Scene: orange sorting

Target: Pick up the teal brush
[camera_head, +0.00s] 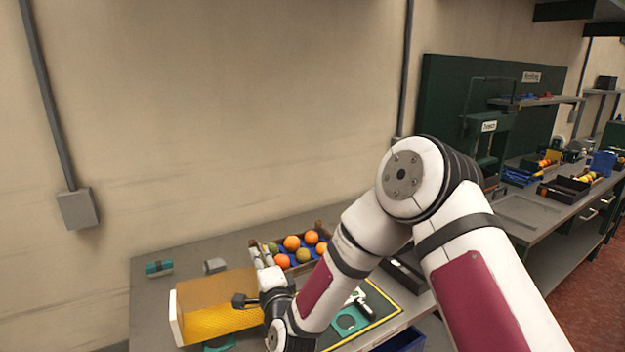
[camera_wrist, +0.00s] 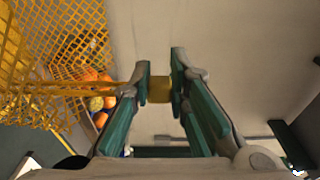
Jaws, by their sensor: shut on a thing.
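A small teal object with a dark band (camera_head: 158,268), which looks like the brush, lies at the table's far left corner, apart from my gripper. My gripper (camera_head: 245,300) is low over the table, to the right of and nearer than it. In the wrist view my gripper (camera_wrist: 160,84) is shut on a yellow piece (camera_wrist: 159,95). Thin yellow bars run left from there to a yellow mesh (camera_wrist: 62,88). In the head view a yellow mesh container with a white end (camera_head: 215,308) lies beside my gripper. I cannot tell exactly how the held piece joins it.
A crate of oranges and greenish fruit (camera_head: 312,238) stands behind my gripper. A small grey block (camera_head: 215,266) sits behind the yellow container. A dark mat with a yellow border (camera_head: 385,312) holds teal and white items. A blue bin (camera_head: 408,342) is at the front.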

